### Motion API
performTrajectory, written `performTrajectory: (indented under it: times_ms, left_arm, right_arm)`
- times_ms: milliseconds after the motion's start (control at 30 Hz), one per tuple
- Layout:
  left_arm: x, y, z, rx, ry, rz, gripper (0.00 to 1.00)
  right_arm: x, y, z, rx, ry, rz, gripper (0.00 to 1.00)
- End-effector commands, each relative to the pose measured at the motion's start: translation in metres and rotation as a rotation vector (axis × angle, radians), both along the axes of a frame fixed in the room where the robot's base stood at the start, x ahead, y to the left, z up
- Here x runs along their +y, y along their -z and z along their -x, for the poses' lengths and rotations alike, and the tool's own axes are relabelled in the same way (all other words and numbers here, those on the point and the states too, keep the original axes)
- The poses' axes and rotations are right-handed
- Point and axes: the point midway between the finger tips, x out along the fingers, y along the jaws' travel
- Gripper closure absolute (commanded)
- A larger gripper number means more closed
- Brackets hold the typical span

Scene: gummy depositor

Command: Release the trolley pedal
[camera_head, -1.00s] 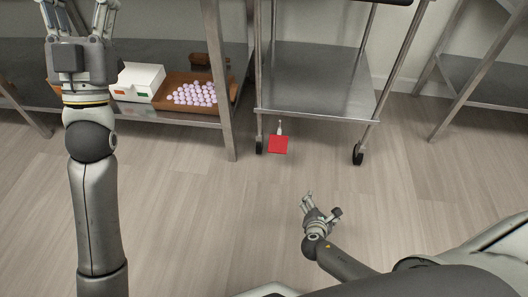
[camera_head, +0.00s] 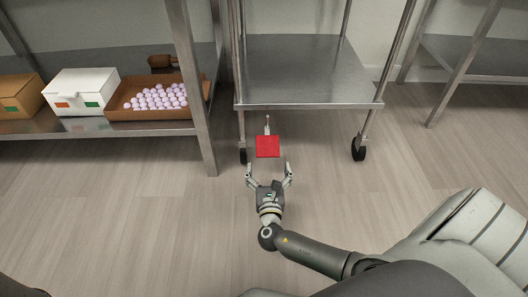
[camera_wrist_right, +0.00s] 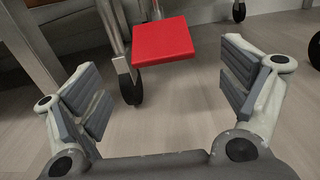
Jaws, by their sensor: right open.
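The red trolley pedal (camera_head: 268,147) sticks out low at the front left of the steel trolley (camera_head: 305,72), near its front left wheel (camera_head: 242,155). In the right wrist view the flat red pedal (camera_wrist_right: 161,40) lies ahead, at the top between my fingers. My right gripper (camera_head: 269,172) is low near the floor, just in front of the pedal. Its two fingers are spread wide and empty, and in the right wrist view (camera_wrist_right: 165,95) a gap shows between them and the pedal. My left gripper is out of view.
A steel shelf (camera_head: 90,133) at the left holds a brown tray (camera_head: 150,114) of pale balls, a white box (camera_head: 82,90) and a brown box (camera_head: 20,95). The trolley's right wheel (camera_head: 358,150) stands on the floor. The floor in front (camera_head: 130,215) is clear.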

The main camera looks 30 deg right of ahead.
Motion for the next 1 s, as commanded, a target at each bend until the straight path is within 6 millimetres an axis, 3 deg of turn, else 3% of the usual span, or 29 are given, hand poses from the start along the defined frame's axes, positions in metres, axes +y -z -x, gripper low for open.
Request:
performTrajectory:
  times_ms: [300, 500, 900, 1000]
  left_arm:
    - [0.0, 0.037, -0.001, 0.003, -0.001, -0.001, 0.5]
    - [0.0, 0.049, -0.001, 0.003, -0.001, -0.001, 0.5]
    - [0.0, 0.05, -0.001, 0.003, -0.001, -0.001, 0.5]
    - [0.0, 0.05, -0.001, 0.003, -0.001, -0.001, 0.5]
  right_arm:
    - [-0.033, 0.005, -0.052, -0.003, 0.002, -0.001, 0.07]
    - [-0.046, 0.003, -0.074, -0.001, 0.001, -0.003, 0.07]
    - [-0.05, 0.0, -0.08, 0.001, 0.001, -0.002, 0.07]
    - [-0.049, 0.001, -0.079, 0.002, 0.0, -0.003, 0.2]
